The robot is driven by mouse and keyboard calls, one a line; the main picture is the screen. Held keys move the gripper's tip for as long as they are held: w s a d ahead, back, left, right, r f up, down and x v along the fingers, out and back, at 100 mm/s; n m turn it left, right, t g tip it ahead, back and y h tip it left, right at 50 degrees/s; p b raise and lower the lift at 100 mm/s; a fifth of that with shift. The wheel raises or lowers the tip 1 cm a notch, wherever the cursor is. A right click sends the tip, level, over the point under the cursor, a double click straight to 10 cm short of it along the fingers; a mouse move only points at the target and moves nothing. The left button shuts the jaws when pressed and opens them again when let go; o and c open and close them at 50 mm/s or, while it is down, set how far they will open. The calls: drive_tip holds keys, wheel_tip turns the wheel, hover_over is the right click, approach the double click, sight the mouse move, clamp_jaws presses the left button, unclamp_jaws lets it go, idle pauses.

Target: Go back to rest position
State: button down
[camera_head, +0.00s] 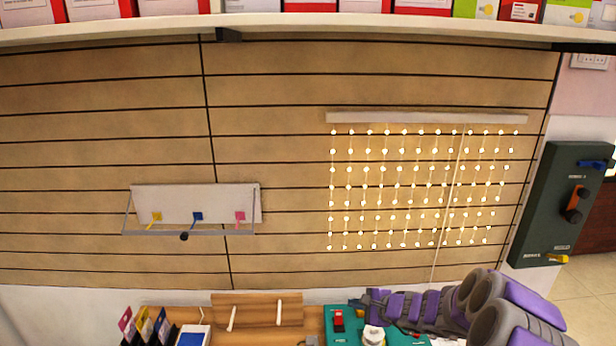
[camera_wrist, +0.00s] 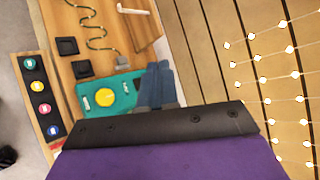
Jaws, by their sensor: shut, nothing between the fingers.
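My gripper (camera_head: 362,300) is at the bottom of the head view, at the end of my grey and purple arm, which reaches in from the lower right. It appears above the teal panel (camera_head: 345,318) on the wooden table. In the wrist view my gripper (camera_wrist: 158,66) shows as blue-grey fingers close together, shut and empty. They are beside the teal panel (camera_wrist: 124,88) with its yellow round part. I cannot tell the exact gap between fingers and panel.
A string-light curtain (camera_head: 420,190) hangs on the slatted wall behind my arm. A white rack (camera_head: 180,203) with coloured hooks is left. A dark green box (camera_head: 560,205) with levers is right. A shelf (camera_head: 300,28) crosses the top. The table (camera_wrist: 103,35) carries several items.

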drive_tip(key=s+a+r+n+g+y, duration=0.2)
drive_tip(key=s+a+r+n+g, duration=0.2)
drive_tip(key=s+a+r+n, duration=0.5)
drive_tip(key=s+a+r+n+g+h, duration=0.1)
drive_tip(key=s+a+r+g, duration=0.15)
drive_tip(key=s, duration=0.55)
drive_tip(key=s+a+r+n+g, duration=0.1)
drive_tip(key=s+a+r+n, duration=0.15)
drive_tip(key=s, duration=0.45)
drive_tip(key=s+d+n+g+h, duration=0.1)
drive_tip(key=s+d+h, duration=0.2)
drive_tip(key=s, duration=0.5)
drive_tip(key=s+d+n+g+h, duration=0.1)
drive_tip(key=s+d+h, duration=0.2)
drive_tip(key=s+d, duration=0.3)
drive_tip(key=s+d+r+n+g+h, duration=0.1)
drive_tip(key=s+d+n+h, duration=0.1)
drive_tip(key=s, duration=0.9)
drive_tip(key=d+h, duration=0.1)
drive_tip(key=d, duration=0.1)
drive_tip(key=shift+s+d, duration=0.2)
drive_tip(key=shift+d, duration=0.2)
drive_tip(key=c, duration=1.8)
unclamp_jaws()
